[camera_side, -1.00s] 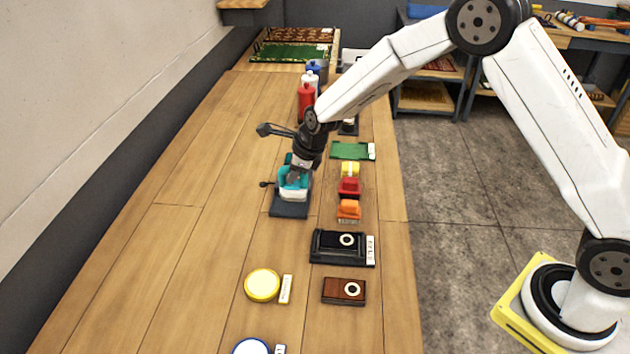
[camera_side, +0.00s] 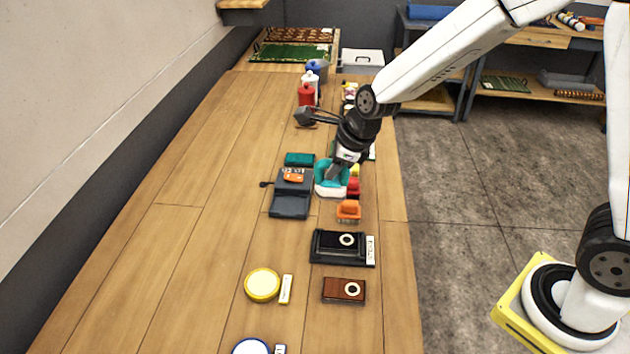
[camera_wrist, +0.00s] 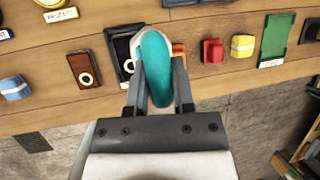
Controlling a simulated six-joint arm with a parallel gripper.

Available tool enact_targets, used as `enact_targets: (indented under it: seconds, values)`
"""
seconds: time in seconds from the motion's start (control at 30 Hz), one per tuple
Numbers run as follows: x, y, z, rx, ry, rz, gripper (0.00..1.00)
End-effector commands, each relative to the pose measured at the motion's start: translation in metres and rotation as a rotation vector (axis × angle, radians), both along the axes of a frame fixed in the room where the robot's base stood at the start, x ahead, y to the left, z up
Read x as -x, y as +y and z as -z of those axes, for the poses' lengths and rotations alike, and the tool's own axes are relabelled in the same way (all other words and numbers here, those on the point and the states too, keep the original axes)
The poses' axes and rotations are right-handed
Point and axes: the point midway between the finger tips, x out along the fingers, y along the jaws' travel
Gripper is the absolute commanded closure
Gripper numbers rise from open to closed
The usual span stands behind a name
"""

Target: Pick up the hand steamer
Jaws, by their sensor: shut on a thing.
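The hand steamer (camera_side: 330,182) is a teal and white rounded tool. It is held up off the table, to the right of its dark grey base (camera_side: 290,203) in the side view. My gripper (camera_side: 336,170) is shut on it. In the wrist view the teal steamer (camera_wrist: 155,65) sits between both fingers of my gripper (camera_wrist: 160,85) and hides part of a dark box behind it.
A row of red, orange (camera_side: 348,209) and yellow blocks lies close beside the held steamer. A black box (camera_side: 340,246), a brown box (camera_side: 344,290) and a yellow round tin (camera_side: 262,285) lie nearer. Bottles (camera_side: 306,94) stand farther back. The table's left side is clear.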

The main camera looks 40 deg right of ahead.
Motion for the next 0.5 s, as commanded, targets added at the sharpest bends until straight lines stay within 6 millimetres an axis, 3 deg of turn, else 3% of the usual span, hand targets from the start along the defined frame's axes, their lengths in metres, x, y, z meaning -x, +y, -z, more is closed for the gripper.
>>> enact_targets:
  seconds: [0.5]
  values:
    - [0.009, -0.0012, -0.0048, 0.0, -0.003, 0.0, 1.0]
